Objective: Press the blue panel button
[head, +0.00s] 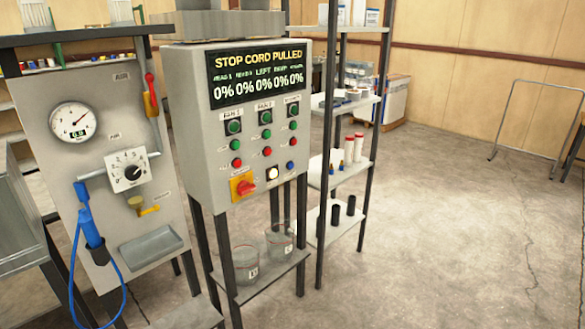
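The blue panel button (290,165) is a small round button at the lower right of the grey control panel (200,80). It sits right of a lit white button (272,173) and a red rotary switch on a yellow plate (244,186). Green buttons (265,117) and red buttons (267,151) are in rows above it. The panel's display (257,75) reads "STOP CORD PULLED" with several 0% values. Neither of my grippers is in the head view. Nothing covers the blue button.
A gauge panel (85,155) with a blue nozzle (88,228) and hose stands at left. Two clear containers (246,264) sit on a shelf below the control panel. A shelf rack (350,170) stands behind at right. The floor (430,240) at right is clear.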

